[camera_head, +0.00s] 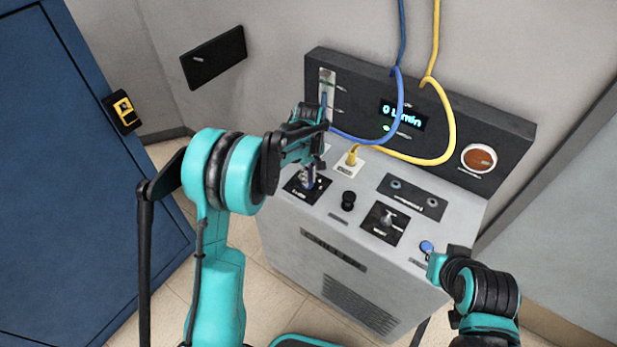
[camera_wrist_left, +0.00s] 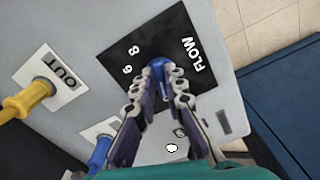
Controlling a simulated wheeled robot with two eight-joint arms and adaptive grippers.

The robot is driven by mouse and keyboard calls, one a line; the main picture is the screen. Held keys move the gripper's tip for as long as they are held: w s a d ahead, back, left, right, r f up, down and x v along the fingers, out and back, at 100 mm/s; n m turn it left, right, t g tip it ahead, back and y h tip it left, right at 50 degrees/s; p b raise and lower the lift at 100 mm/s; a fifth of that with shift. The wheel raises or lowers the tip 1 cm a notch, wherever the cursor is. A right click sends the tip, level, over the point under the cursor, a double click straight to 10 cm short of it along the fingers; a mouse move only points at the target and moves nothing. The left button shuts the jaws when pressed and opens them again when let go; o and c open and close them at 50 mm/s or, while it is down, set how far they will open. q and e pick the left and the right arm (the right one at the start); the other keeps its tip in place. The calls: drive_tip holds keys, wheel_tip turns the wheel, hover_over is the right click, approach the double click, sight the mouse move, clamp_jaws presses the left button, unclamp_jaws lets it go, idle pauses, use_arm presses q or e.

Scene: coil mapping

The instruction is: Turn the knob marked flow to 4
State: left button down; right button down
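The flow knob (camera_wrist_left: 163,67) is blue and sits on a black plate (camera_wrist_left: 186,36) marked FLOW. In the left wrist view some numerals show on the plate; the rest are hidden. My left gripper (camera_wrist_left: 165,80) has a finger on each side of the knob and looks shut on it. In the head view the knob's plate (camera_head: 298,192) is at the left of the console top, with my left gripper (camera_head: 309,174) over it. My right gripper (camera_head: 437,268) is at the console's right front corner, by a blue button (camera_head: 427,247); its fingers cannot be made out.
The console's display (camera_head: 404,115) reads 0 L/min. A blue hose (camera_head: 398,85) and a yellow hose (camera_head: 452,130) hang down to the console. A black knob (camera_head: 348,200) and a selector switch (camera_head: 386,221) stand to the right of the flow plate. A blue door (camera_head: 70,180) is at left.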

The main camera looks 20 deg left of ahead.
use_arm(q)
drive_tip(key=shift+m, duration=0.3)
drive_tip(key=m, duration=0.6)
drive_tip(key=shift+a, duration=0.1)
drive_tip(key=m, duration=0.3)
drive_tip(key=shift+s+m, duration=0.1)
drive_tip(key=shift+m, duration=0.3)
drive_tip(key=shift+a+m, duration=0.15)
drive_tip(key=shift+m, duration=1.65)
drive_tip(key=c, duration=1.6)
unclamp_jaws()
drive_tip(key=shift+r, duration=0.1)
